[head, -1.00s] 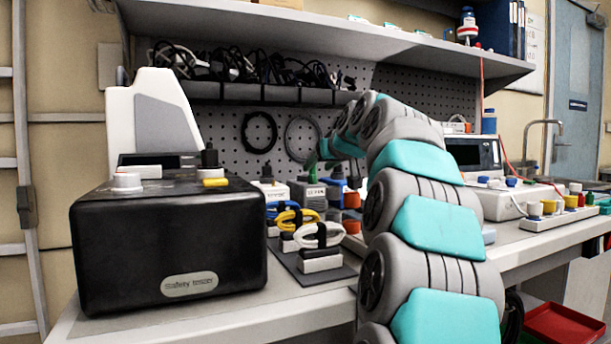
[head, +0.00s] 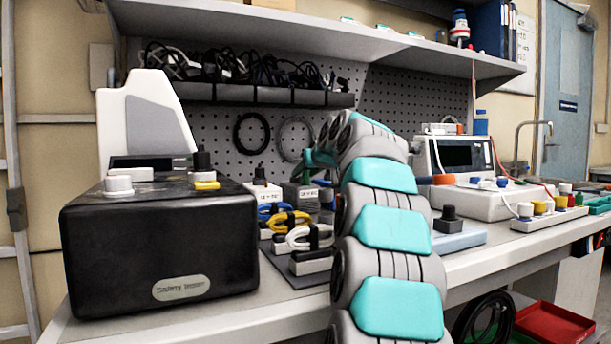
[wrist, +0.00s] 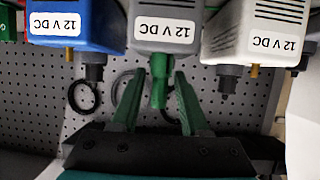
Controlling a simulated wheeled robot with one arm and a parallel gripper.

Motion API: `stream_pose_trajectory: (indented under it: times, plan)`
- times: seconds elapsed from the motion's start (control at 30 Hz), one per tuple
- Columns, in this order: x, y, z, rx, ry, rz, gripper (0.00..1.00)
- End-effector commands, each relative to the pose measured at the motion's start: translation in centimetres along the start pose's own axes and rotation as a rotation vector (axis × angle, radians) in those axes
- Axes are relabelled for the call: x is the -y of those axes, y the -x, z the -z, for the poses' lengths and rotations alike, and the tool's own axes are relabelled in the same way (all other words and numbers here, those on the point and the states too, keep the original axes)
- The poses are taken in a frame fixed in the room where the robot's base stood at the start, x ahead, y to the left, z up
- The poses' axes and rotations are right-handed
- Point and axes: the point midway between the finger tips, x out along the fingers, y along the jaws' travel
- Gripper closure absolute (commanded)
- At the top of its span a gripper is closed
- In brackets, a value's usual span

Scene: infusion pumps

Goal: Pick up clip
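In the wrist view a green clip-like piece (wrist: 158,82) projects from the grey 12 V DC box (wrist: 163,25). My gripper (wrist: 159,78) has its two green fingers on either side of this piece. A gap shows between each finger and the piece, so the gripper looks open around it and not closed on it. In the head view my arm hides most of the gripper. The grey box (head: 300,196) partly shows beside the arm.
A blue 12 V DC box (wrist: 75,20) and a white one (wrist: 258,30) flank the grey box closely. A large black safety tester (head: 160,250) stands at the left of the bench. A shelf (head: 300,45) hangs above. Coiled leads (head: 284,221) sit in front.

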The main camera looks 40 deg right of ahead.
Motion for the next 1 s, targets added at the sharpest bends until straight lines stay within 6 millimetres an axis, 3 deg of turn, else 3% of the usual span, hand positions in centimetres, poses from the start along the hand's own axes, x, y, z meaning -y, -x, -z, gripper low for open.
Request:
stream_pose_trajectory:
  times: [0.07, 0.37, 1.0]
  plan:
    - [0.00, -0.01, -0.01, 0.000, 0.000, 0.000, 0.65]
    - [0.00, -0.03, -0.04, 0.001, 0.000, 0.000, 0.99]
    - [0.00, 0.03, 0.22, 0.003, 0.000, 0.001, 1.00]
